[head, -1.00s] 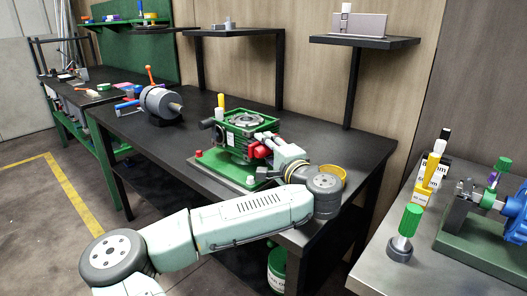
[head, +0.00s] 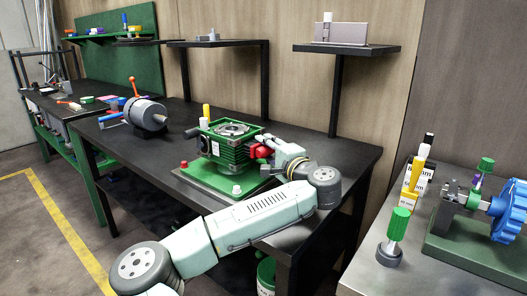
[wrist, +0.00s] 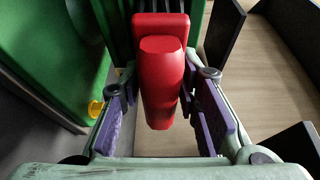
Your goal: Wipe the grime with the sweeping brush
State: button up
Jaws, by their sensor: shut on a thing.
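A red thing, which looks like the sweeping brush (wrist: 160,75), is between the purple finger pads of my gripper (wrist: 158,112) in the wrist view, with a wider block at its far end. My gripper (head: 274,152) is shut on it. In the head view the red brush (head: 259,150) is at the right side of the green ribbed machine (head: 226,152). I cannot tell whether it touches the machine. No grime can be made out in either view.
The machine's green base plate (head: 212,183) lies on the dark workbench (head: 340,153). A grey motor (head: 147,114) stands to its left. Raised shelves (head: 347,48) are behind. A right-hand table (head: 360,268) carries a green-topped handle (head: 397,224) and a blue wheel (head: 508,212).

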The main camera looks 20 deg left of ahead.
jog(key=shift+w+d, duration=0.25)
jog(key=shift+w, duration=0.6)
jog(key=shift+w+d, duration=0.2)
jog(key=shift+w, duration=0.65)
jog(key=shift+s+a+f+b, duration=0.1)
jog(key=shift+s+a+b, duration=0.15)
jog(key=shift+s+b, duration=0.45)
jog(key=shift+s+a+r+b, duration=0.1)
jog(key=shift+s+a+b, duration=0.2)
jog(key=shift+s, duration=0.7)
jog(key=shift+s+a+f+b, duration=0.1)
jog(key=shift+s+a+b, duration=0.25)
jog(key=shift+s, duration=0.5)
jog(key=shift+s+a+b, duration=0.35)
jog(key=shift+s, duration=0.55)
jog(key=shift+s+a+b, duration=0.3)
jog(key=shift+s+b, duration=0.1)
jog(key=shift+s, duration=0.5)
jog(key=shift+s+a+b, duration=0.35)
jog(key=shift+s, duration=0.55)
jog(key=shift+d, duration=0.15)
jog(key=shift+s+d+b, duration=0.1)
jog(key=shift+s+d, duration=0.25)
jog(key=shift+d, duration=0.55)
jog(key=shift+s+d+b, duration=0.15)
jog(key=shift+s+d, duration=0.15)
jog(key=shift+d, duration=0.65)
jog(key=shift+s+d+b, duration=0.1)
jog(key=shift+s+d, duration=0.25)
jog(key=shift+d, duration=0.55)
